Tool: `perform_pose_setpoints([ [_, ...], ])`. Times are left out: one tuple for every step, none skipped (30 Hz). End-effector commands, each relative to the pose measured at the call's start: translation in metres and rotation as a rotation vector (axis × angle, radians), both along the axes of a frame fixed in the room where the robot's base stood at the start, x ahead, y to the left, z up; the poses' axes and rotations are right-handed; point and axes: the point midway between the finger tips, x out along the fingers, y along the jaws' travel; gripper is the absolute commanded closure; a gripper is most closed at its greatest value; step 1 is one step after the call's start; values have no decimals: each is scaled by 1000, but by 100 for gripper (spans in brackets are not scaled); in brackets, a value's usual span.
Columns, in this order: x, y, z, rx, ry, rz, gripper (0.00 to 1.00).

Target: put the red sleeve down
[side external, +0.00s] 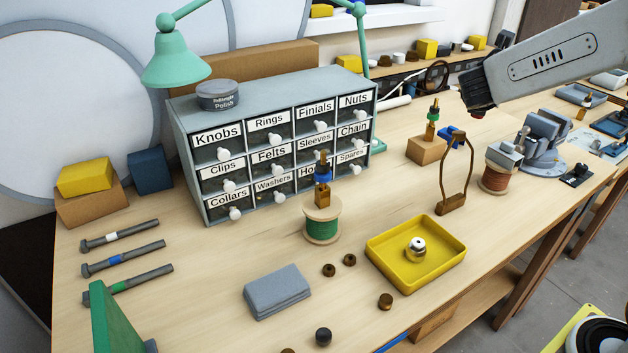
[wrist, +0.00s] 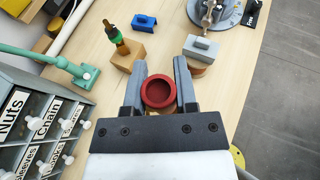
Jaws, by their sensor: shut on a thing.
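The red sleeve (wrist: 159,105) is a round, hollow cup-like ring held between the two grey fingers of my gripper (wrist: 160,78) in the wrist view. I look into its open end. In the side external view my gripper (side external: 478,98) is at the upper right, raised above the bench, and only a little red shows at its tip. Below and left of it stands a bronze wire loop on a small base (side external: 450,204). The wooden block (side external: 426,151) with a green and brass fitting stands to the left of my gripper.
A yellow tray (side external: 383,274) holds a small metal part. A spool of green wire (side external: 322,230), a grey cloth (side external: 274,291) and a labelled drawer cabinet (side external: 190,170) stand to the left. A grey vice (side external: 543,140) and copper spool (side external: 495,179) stand right. Bare bench lies between cabinet and wooden block.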

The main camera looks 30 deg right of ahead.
Motion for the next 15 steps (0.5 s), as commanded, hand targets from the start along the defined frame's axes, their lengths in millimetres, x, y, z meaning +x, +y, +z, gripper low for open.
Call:
perform_pose_setpoints([
  [-11, -17, 0, 0, 2, -90, 100],
  [-18, -25, -1, -1, 1, -142, 100],
  [-27, -36, -1, -1, 1, -213, 100],
  [-35, -44, -1, 0, 1, -264, 100],
  [-42, -51, -1, 0, 2, -315, 100],
  [-52, -59, -2, -1, 3, -380, 100],
  [-60, -65, -2, -1, 3, -427, 100],
  [-66, -69, -3, 0, 2, -471, 100],
  [-75, -75, -3, -1, 2, -527, 100],
  [-82, -79, -3, 0, 2, -568, 100],
  [-88, -82, -3, -1, 2, -603, 100],
  [-96, -86, -4, -1, 2, -652, 100],
  [-101, -89, -4, 0, 2, -685, 100],
  [-106, -91, -4, -1, 2, -717, 100],
  [-113, -94, -5, -1, 3, -758, 100],
])
